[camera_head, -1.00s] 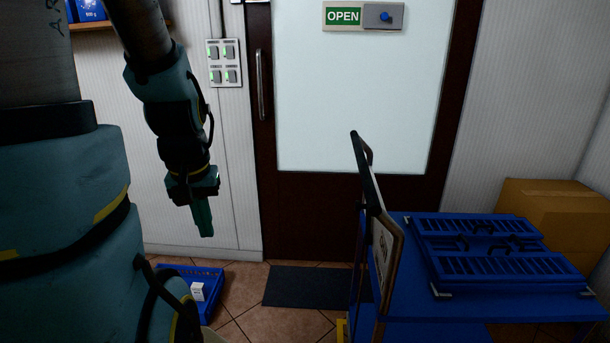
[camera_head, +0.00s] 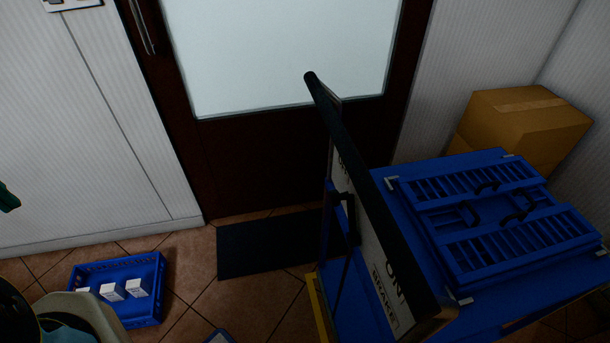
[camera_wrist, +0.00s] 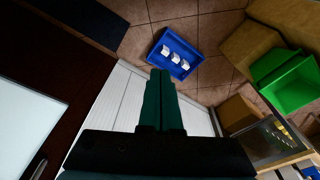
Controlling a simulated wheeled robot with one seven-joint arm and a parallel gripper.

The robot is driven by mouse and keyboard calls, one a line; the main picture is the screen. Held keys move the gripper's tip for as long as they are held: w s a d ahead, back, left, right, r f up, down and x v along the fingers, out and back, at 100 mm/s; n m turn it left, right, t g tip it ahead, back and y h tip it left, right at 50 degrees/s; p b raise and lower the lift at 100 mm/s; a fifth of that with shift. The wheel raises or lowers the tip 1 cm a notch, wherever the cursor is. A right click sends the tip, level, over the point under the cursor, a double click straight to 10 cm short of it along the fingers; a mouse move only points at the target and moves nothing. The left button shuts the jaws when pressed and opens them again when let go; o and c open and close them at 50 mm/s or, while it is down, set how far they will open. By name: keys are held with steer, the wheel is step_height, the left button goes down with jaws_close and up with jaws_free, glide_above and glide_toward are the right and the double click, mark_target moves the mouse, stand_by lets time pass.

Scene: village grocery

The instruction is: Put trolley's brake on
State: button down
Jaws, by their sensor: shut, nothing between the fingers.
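The blue trolley (camera_head: 395,200) stands at the right in the head view, close to me. Its black handle (camera_head: 350,150) rises at its left end above a board (camera_head: 388,290) on which parts of "ON" and "BRAKE" can be read. A yellow strip (camera_head: 318,300) shows low at the trolley's left side; most of it is hidden, and I cannot tell whether it is the brake. In the wrist view my gripper (camera_wrist: 160,75) is shut and empty, well apart from the trolley, which is not in that view.
A folded blue crate (camera_head: 490,215) lies on the trolley, with a cardboard box (camera_head: 530,115) behind. A blue crate (camera_head: 160,300) with small white boxes (camera_head: 112,292) sits on the floor at left. A dark mat (camera_head: 265,245) lies before the door. A green crate (camera_wrist: 285,85) shows in the wrist view.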

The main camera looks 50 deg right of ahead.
steer(key=s+d+f+m+g+h+b, duration=0.15)
steer(key=d+f+g+b, duration=0.35)
steer(key=d+f, duration=0.5)
steer(key=s+d+f+m+g+h+b, duration=0.1)
steer(key=s+d+f+m+g+b, duration=0.1)
steer(key=d, duration=0.8)
steer(key=s+d+f+m+g+h+b, duration=0.2)
steer(key=s+d+f+m+g+b, duration=0.1)
steer(key=s+d+g, duration=0.3)
steer(key=s+d+f+m+g+h+b, duration=0.2)
steer(key=d+g, duration=0.5)
steer(key=d, duration=0.7)
steer(key=shift+s+d+f+m+g+b, duration=0.4)
steer(key=shift+s+m+b, duration=0.45)
steer(key=shift+b, duration=0.25)
steer(key=shift+s, duration=0.1)
steer(key=p, duration=0.3)
glide_toward(344, 194)
steer(key=s+d, duration=0.3)
steer(key=shift+s+a, duration=0.2)
steer(key=shift+a, duration=0.2)
